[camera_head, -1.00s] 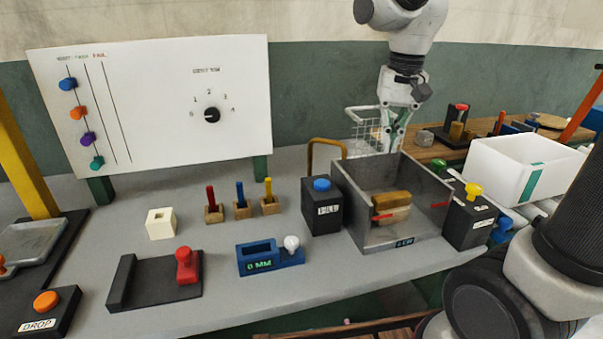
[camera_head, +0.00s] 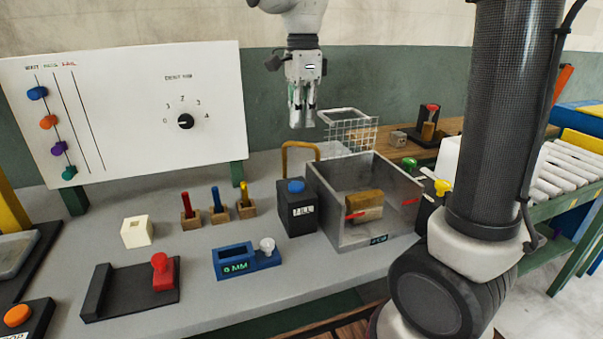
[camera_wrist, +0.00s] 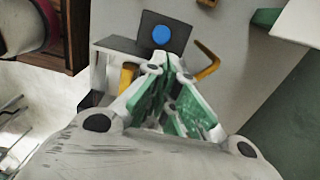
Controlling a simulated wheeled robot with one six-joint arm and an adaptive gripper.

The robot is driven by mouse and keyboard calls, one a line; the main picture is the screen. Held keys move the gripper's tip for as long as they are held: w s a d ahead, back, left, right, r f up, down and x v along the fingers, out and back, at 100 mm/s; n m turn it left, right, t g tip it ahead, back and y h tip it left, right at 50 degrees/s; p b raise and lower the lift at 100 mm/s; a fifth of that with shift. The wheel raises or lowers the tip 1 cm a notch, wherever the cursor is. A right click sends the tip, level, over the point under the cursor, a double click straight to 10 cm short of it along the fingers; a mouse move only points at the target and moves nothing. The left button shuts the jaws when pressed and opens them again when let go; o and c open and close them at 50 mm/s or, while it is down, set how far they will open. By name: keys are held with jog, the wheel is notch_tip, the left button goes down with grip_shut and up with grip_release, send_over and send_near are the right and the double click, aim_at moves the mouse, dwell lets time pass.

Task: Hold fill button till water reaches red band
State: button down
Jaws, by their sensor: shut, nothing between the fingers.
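The fill button is a blue cap (camera_head: 296,186) on a black box (camera_head: 297,213) with a white label. The cap also shows in the wrist view (camera_wrist: 161,35), just beyond my fingertips. A grey open tank (camera_head: 345,232) stands right of the box, with red marks on its inner walls and a foam block (camera_head: 364,205) inside. I cannot make out a water level. My gripper (camera_head: 302,124) hangs above and behind the button box, apart from it. Its green-padded fingers (camera_wrist: 168,62) are shut and empty.
A yellow handle (camera_head: 300,148) rises behind the button box. A wire basket (camera_head: 352,132) stands behind the tank. A yellow knob (camera_head: 443,187) and a green one (camera_head: 409,163) are at the tank's right. A blue gauge (camera_head: 245,262) sits in front left.

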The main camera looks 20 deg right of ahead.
aim_at(302, 183)
jog(key=f, duration=1.4)
jog(key=shift+s, duration=0.2)
jog(key=shift+f, duration=0.1)
